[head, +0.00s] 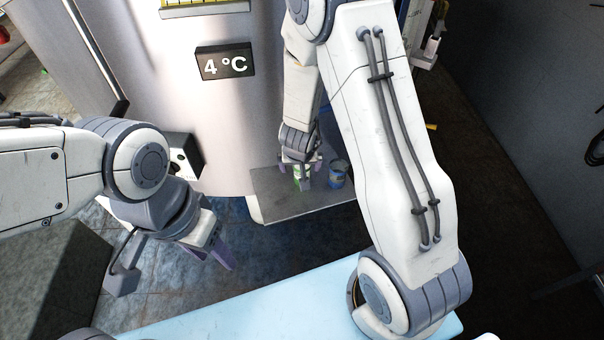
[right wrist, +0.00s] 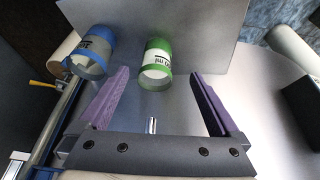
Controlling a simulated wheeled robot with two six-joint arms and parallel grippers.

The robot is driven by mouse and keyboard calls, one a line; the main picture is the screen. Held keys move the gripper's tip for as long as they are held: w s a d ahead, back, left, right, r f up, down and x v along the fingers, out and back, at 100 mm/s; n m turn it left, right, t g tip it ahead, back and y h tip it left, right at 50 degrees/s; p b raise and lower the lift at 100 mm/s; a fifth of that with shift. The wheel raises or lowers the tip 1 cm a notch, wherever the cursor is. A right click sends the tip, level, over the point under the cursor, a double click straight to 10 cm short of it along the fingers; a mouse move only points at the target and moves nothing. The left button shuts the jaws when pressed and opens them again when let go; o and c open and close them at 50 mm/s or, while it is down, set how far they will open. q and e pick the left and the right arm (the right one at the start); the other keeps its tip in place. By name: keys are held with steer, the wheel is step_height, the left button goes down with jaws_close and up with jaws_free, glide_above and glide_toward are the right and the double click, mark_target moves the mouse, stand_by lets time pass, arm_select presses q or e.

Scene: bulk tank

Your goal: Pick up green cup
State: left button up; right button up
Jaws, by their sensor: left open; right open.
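The green cup (right wrist: 157,62), with a white band, stands on a grey shelf (head: 290,206) at the front of the steel tank. In the head view the green cup (head: 297,171) is partly hidden by my right gripper (head: 302,168). In the right wrist view my right gripper (right wrist: 165,78) is open and empty. The green cup is just beyond its purple fingertips, between them in the picture and nearer the left finger. Touching cannot be seen. My left gripper (head: 213,256) is open and empty, low at the left, well away from the cup.
A blue cup (head: 338,174) stands on the shelf right of the green one; in the right wrist view the blue cup (right wrist: 90,50) is left of it. The tank carries a 4 °C display (head: 225,63). The shelf's front left part is bare.

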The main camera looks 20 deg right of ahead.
steer(key=b+x, duration=0.1)
steer(key=x, duration=0.4)
steer(key=shift+f+b, duration=0.15)
steer(key=shift+b, duration=0.2)
steer(key=x, duration=0.4)
steer(key=shift+d+f+b, duration=0.15)
steer(key=shift+d+b, duration=0.15)
steer(key=shift+b, duration=0.1)
steer(key=c, duration=1.4)
jaws_close()
